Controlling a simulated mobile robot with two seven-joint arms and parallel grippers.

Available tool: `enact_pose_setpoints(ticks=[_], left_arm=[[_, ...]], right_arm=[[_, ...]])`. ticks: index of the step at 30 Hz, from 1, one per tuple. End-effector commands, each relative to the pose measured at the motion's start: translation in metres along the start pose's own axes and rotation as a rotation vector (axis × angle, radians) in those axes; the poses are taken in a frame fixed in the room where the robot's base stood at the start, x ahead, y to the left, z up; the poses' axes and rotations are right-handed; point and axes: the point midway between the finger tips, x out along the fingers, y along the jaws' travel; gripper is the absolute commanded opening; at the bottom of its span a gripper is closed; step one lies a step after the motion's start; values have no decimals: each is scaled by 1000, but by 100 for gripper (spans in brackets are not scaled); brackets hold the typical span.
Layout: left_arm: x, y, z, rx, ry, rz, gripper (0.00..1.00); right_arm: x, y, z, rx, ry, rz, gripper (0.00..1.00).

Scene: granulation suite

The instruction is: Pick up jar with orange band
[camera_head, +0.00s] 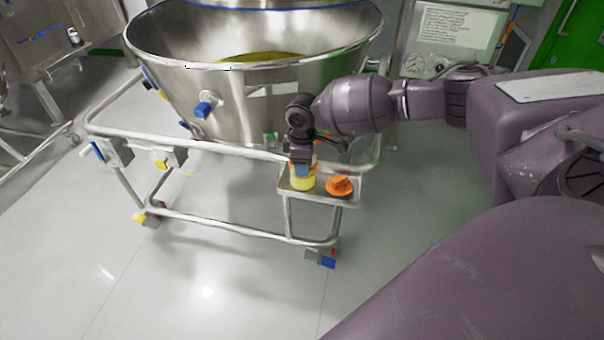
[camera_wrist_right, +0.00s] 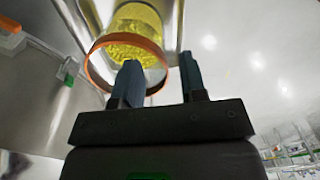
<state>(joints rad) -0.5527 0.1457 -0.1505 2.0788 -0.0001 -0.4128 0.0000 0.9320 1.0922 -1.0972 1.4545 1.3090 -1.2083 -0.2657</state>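The jar with the orange band (camera_head: 303,184) holds yellow material and stands on a small metal side tray (camera_head: 322,197). In the right wrist view the jar (camera_wrist_right: 137,22) shows with its orange band around the near rim. My right gripper (camera_head: 302,168) is at the jar's top, pointing down, and covers part of it. In the right wrist view my right gripper (camera_wrist_right: 160,72) has its fingers apart; one overlaps the jar's mouth and the other is just outside the rim. I cannot tell whether they touch it. My left gripper is not in view.
An orange lid (camera_head: 339,186) lies on the tray right of the jar. A large steel bowl (camera_head: 255,95) with yellow material stands behind on a wheeled tubular frame (camera_head: 230,229). A gauge panel (camera_head: 440,67) is at the back right. Open floor lies in front.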

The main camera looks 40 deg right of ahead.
Motion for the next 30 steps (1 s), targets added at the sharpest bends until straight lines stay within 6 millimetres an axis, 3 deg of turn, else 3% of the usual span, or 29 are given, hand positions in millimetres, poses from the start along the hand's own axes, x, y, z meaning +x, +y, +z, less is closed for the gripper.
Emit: enact_pose_setpoints(ticks=[9,18,26,30], left_arm=[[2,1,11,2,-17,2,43],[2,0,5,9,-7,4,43],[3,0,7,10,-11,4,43],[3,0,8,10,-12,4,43]], right_arm=[[43,-1,0,0,-4,-3,39],[47,0,-1,1,1,1,39],[47,0,0,1,0,1,0],[47,0,0,1,0,1,0]])
